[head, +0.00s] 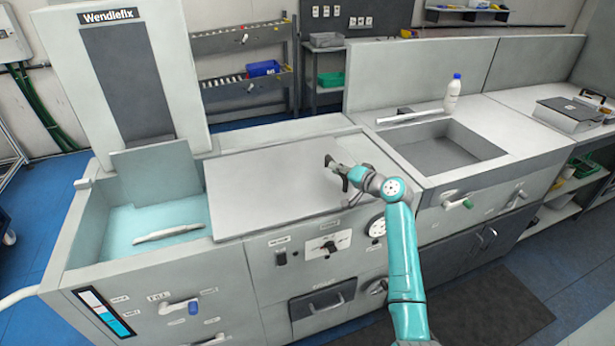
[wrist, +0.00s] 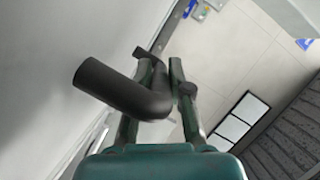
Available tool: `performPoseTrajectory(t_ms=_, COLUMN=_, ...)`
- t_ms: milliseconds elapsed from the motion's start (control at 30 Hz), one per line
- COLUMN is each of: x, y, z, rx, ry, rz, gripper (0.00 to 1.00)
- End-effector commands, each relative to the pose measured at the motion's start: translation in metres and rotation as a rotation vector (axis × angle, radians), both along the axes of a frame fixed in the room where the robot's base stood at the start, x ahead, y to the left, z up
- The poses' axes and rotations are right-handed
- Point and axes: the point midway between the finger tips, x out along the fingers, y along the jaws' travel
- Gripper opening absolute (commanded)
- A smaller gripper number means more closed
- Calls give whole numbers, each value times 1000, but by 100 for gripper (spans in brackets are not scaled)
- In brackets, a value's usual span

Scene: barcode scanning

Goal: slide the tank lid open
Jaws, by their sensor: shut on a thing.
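The tank lid (head: 275,180) is a flat light-grey panel lying across the top of the machine. To its left the tank (head: 88,222) is uncovered and shows pale blue liquid. A dark bent handle (head: 334,166) stands near the lid's right end; its thick black tube fills the middle of the wrist view (wrist: 125,92). My gripper (head: 346,177) is at this handle, and its fingers are shut on it in the wrist view (wrist: 165,72). The fingers partly hide the handle's lower part.
A pale elongated object (head: 168,234) lies in the tank. A tall Wendlefix panel (head: 125,75) stands behind it. Right of the lid are a sink (head: 440,150) and a white bottle with a blue cap (head: 452,94). Knobs and a dial (head: 376,226) line the machine's front.

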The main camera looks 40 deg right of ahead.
Motion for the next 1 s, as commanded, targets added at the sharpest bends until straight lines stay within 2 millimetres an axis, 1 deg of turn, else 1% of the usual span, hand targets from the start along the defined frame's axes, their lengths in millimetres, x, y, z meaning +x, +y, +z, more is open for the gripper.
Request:
performPoseTrajectory(t_ms=33, x=-6, y=-18, z=0, rx=1, ry=2, rz=-5, gripper=0)
performPoseTrajectory(t_ms=133, x=-14, y=-42, z=0, rx=1, ry=0, rz=-5, gripper=0)
performPoseTrajectory(t_ms=300, x=-23, y=-72, z=0, rx=0, ry=2, rz=-3, gripper=0)
performPoseTrajectory(t_ms=400, x=-27, y=-84, z=-1, rx=2, ry=2, rz=-1, gripper=0)
performPoseTrajectory(t_ms=600, x=-30, y=-94, z=0, rx=0, ry=1, rz=0, gripper=0)
performPoseTrajectory(t_ms=967, x=-31, y=-97, z=0, rx=-1, ry=1, rz=-6, gripper=0)
performPoseTrajectory(t_ms=1000, x=-31, y=-97, z=0, rx=-1, ry=2, rz=-7, gripper=26)
